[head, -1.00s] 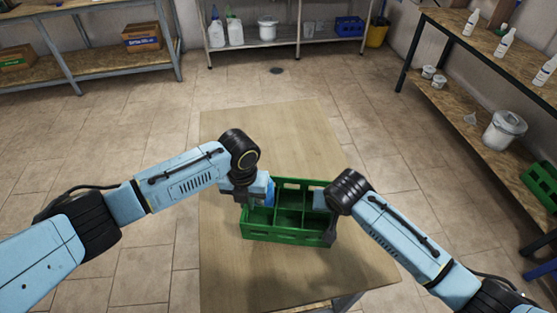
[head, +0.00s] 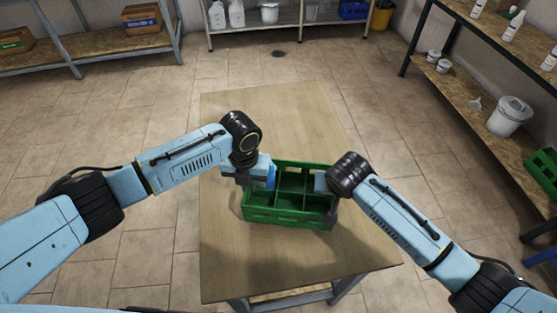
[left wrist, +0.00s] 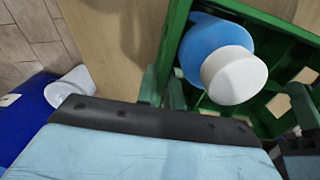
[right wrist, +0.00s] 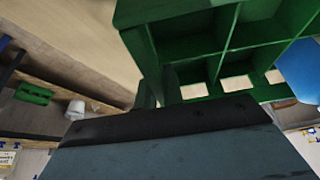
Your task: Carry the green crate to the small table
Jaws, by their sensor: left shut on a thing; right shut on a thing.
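The green crate (head: 290,217) is divided into compartments and sits level over the wooden-topped table (head: 300,255). I cannot tell whether its base touches the top. My left gripper (head: 243,179) is shut on its left end and my right gripper (head: 331,207) on its right end. A blue bottle with a white cap (left wrist: 228,75) stands in the crate by my left gripper; the other compartments visible in the head view look empty. The crate wall also fills much of the right wrist view (right wrist: 185,35).
Bare tabletop lies beyond the crate and in front of it. A workbench (head: 470,115) with bottles and a white bucket (head: 508,116) stands on the right, with another green crate (head: 542,172). Shelves (head: 110,42) line the back. The tiled floor (head: 130,105) on the left is clear.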

